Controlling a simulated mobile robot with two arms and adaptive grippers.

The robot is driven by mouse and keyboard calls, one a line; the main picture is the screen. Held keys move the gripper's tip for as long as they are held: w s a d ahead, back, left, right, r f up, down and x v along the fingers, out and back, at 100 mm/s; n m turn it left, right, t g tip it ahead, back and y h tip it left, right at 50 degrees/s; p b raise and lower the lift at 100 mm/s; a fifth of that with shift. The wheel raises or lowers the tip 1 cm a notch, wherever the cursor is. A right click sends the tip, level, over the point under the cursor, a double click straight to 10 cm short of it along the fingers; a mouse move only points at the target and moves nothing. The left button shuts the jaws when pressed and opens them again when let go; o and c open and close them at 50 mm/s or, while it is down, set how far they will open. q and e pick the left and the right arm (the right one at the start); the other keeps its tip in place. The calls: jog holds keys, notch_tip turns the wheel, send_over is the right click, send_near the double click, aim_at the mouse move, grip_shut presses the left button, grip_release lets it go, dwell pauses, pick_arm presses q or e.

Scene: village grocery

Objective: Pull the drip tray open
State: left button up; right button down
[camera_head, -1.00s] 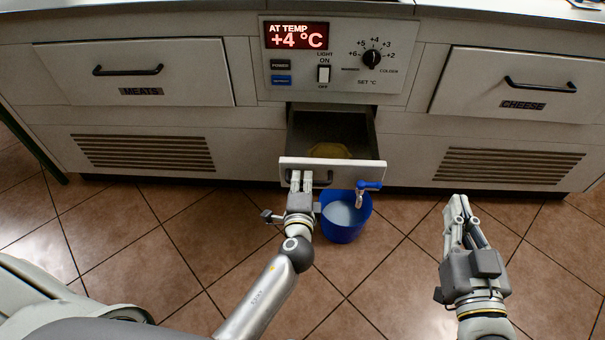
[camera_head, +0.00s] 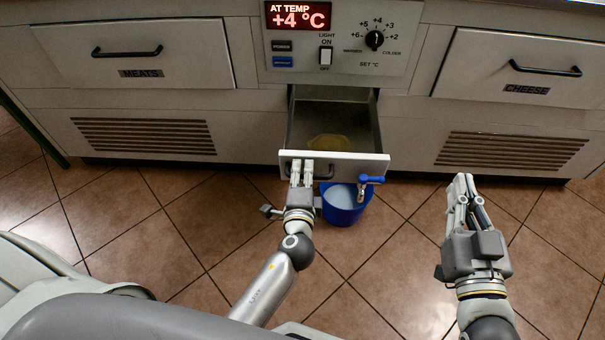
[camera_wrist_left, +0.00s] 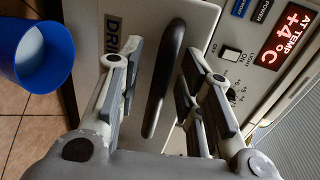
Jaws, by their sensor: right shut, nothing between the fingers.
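The drip tray (camera_head: 350,160) is a grey drawer with a white front, standing well out of the cabinet below the control panel. A yellowish puddle (camera_head: 329,142) lies on its floor. A blue-handled tap (camera_head: 368,183) is on the right of its front. My left gripper (camera_head: 302,168) is at the left part of the tray front. In the left wrist view the dark bar handle (camera_wrist_left: 165,80) runs between its open fingers, with a gap showing on each side. My right gripper (camera_head: 461,185) is shut and empty, above the floor at the right.
A blue bucket (camera_head: 341,208) with pale contents stands on the floor below the tap. Drawers marked MEATS (camera_head: 140,55) and CHEESE (camera_head: 520,75) are closed on either side. The panel display (camera_head: 297,15) reads +4 °C.

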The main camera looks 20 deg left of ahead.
pick_arm(q)
jog(key=v, duration=1.2)
dwell(0.4)
